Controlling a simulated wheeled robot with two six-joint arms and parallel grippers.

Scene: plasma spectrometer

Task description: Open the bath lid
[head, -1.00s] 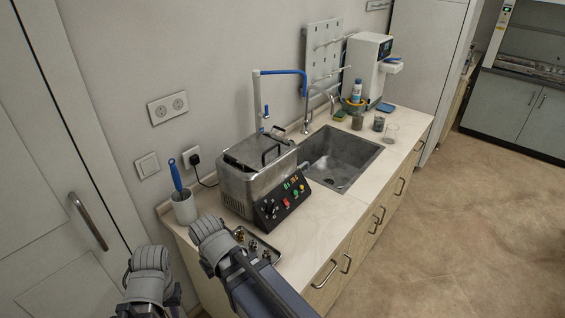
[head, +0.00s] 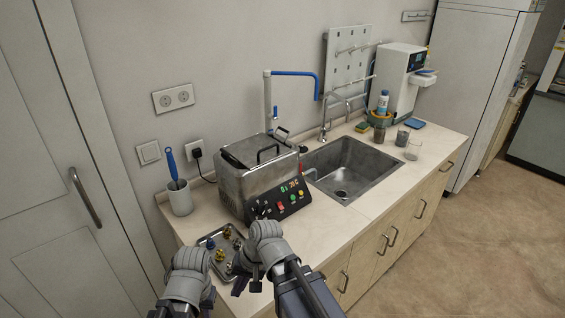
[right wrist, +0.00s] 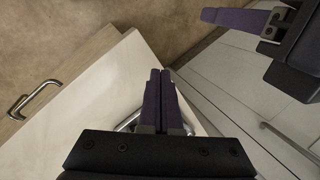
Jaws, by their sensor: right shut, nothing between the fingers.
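The bath (head: 245,190) is a grey metal box with a black control panel, standing on the counter left of the sink. Its lid (head: 245,152) lies shut on top, with a black loop handle (head: 268,150). My right gripper (head: 246,284) is in front of the bath, near the counter's front edge, apart from the lid. In the right wrist view its purple fingers (right wrist: 158,78) are together with nothing between them. A purple finger of my left gripper (right wrist: 238,18) shows at the upper right there; its opening is unclear. In the head view the left gripper is cut off below.
A metal tray (head: 207,242) with several small fittings lies in front of the bath. A white cup (head: 180,201) with a blue-handled brush stands to its left. The sink (head: 350,168), a tap and glassware are to the right. Counter right of the panel is bare.

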